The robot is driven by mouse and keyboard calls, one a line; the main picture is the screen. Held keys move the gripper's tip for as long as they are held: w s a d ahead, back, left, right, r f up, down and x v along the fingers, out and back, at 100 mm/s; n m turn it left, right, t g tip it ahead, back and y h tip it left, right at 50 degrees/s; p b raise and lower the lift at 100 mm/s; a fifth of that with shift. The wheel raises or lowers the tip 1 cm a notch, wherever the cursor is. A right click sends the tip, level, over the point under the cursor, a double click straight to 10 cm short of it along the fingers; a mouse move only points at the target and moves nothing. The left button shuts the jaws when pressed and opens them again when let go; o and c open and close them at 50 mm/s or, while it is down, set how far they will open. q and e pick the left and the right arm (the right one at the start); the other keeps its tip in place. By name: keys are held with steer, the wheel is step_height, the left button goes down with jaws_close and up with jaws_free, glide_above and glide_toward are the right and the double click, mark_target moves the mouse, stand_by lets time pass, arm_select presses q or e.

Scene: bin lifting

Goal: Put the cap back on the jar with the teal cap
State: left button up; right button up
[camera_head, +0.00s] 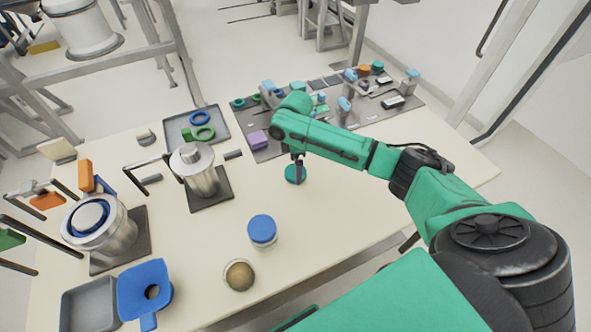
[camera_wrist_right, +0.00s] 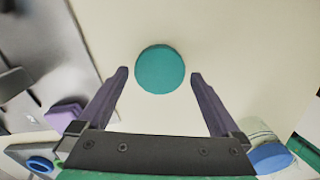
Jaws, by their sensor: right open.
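The teal cap (camera_head: 295,175) lies on the table, apart from any jar. It also shows in the right wrist view as a round teal disc (camera_wrist_right: 160,69), between and slightly beyond the fingertips. My right gripper (camera_head: 297,161) is open above the cap and holds nothing. An open jar (camera_head: 239,275) with brownish contents stands near the table's front edge, to the lower left of the cap. My left gripper is not in view.
A jar with a blue cap (camera_head: 262,230) stands between the open jar and the teal cap. A metal canister (camera_head: 200,172) on a dark plate and a grey tray (camera_head: 222,146) with rings are to the left. A dark mat (camera_head: 265,148) with small parts lies behind. The table right of the cap looks clear.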

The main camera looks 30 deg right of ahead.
steer(key=shift+f, duration=0.85)
steer(key=c, duration=1.1)
steer(key=shift+r, duration=0.1)
step_height(320, 180, up, 20)
steer(key=shift+b, duration=0.75)
